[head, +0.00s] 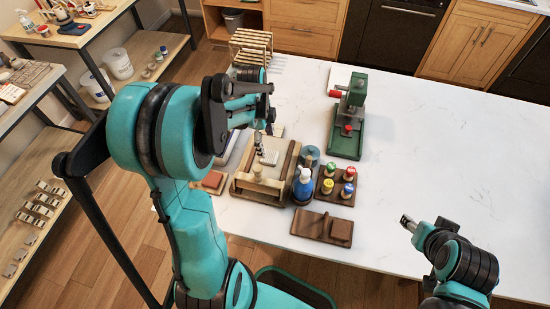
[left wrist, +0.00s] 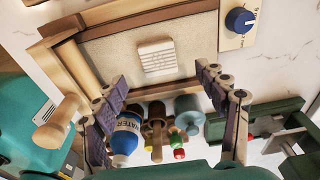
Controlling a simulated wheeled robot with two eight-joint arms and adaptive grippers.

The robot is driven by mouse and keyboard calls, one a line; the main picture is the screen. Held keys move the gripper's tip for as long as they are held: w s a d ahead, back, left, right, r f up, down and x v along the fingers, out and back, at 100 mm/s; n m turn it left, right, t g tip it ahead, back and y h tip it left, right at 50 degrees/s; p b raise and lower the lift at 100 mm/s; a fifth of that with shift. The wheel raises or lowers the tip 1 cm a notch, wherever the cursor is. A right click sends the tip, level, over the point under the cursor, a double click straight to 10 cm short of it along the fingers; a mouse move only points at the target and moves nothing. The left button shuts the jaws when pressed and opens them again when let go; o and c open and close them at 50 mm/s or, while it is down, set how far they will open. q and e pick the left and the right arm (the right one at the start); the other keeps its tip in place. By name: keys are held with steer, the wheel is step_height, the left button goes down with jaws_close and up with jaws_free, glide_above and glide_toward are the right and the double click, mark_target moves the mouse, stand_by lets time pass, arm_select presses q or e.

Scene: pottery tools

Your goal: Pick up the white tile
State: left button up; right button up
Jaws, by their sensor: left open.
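The white tile (left wrist: 157,56) is a small ribbed square lying flat on a pale slab in a wooden tray (left wrist: 100,14). In the head view the tile (head: 270,158) shows just beside my left gripper (head: 262,135). In the left wrist view my left gripper (left wrist: 162,76) is open, with its two fingers spread wide to either side below the tile. Nothing is between the fingers' tips. My right gripper (head: 407,223) is over the right part of the white table, away from the tile; its jaw opening is too small to tell.
A blue water bottle (head: 303,184) and a rack of bottles with coloured tops (head: 338,190) stand right of the tray. A green press (head: 348,120) stands behind them. A wooden block on a board (head: 322,228) lies in front. The table's right side (head: 450,160) is clear.

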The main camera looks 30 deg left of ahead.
mark_target(269, 157)
arm_select(q)
steer(key=f, duration=0.2)
steer(key=f+b, duration=0.1)
steer(key=f, duration=0.1)
steer(key=d+f, duration=0.1)
steer(key=f, duration=0.1)
steer(key=shift+f+b, duration=0.2)
steer(key=shift+b, duration=0.1)
steer(key=shift+r, duration=0.1)
steer(key=c, duration=1.3)
